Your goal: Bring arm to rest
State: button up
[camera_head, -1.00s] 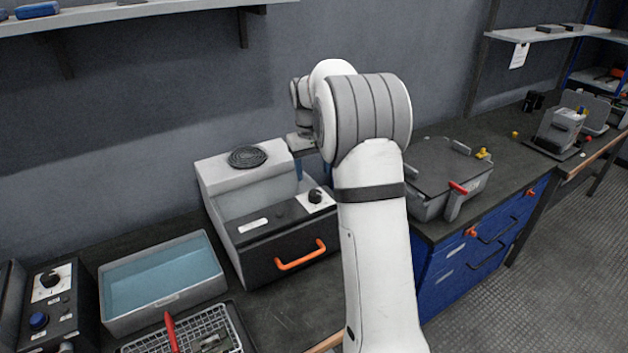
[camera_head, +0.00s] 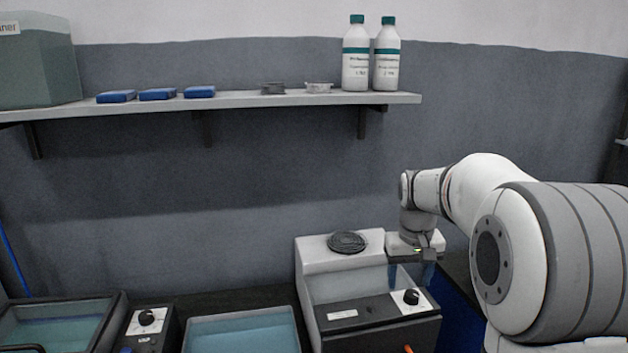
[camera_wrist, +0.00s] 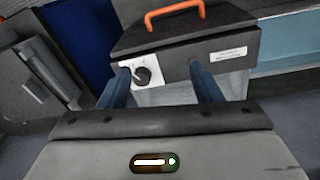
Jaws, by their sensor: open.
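My arm reaches in from the right in the head view and bends down at the wrist. My gripper (camera_head: 410,274) points down over the right part of the white and black box-like machine (camera_head: 320,255), close to its black knob. In the wrist view my gripper (camera_wrist: 162,82) shows two blue fingers spread apart with nothing held between them. The knob (camera_wrist: 142,77) on its white plate and the orange handle (camera_wrist: 174,14) of the same machine lie beyond the fingers. Whether a finger touches the machine cannot be told.
A wall shelf (camera_head: 240,102) holds two white bottles (camera_head: 370,60), blue blocks and a large tank (camera_head: 38,60). Basins of bluish liquid (camera_head: 245,332) and a control box (camera_head: 150,325) stand to the left. The wall space under the shelf is clear.

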jog(key=s+a+f+t, duration=0.1)
jog(key=s+a, duration=0.2)
jog(key=s, duration=0.8)
jog(key=s+a+f, duration=0.2)
jog(key=s+a, duration=0.1)
jog(key=s, duration=0.9)
jog(key=shift+s+f+t+y, duration=0.2)
jog(key=shift+s+t+y, duration=0.1)
jog(key=shift+t, duration=0.1)
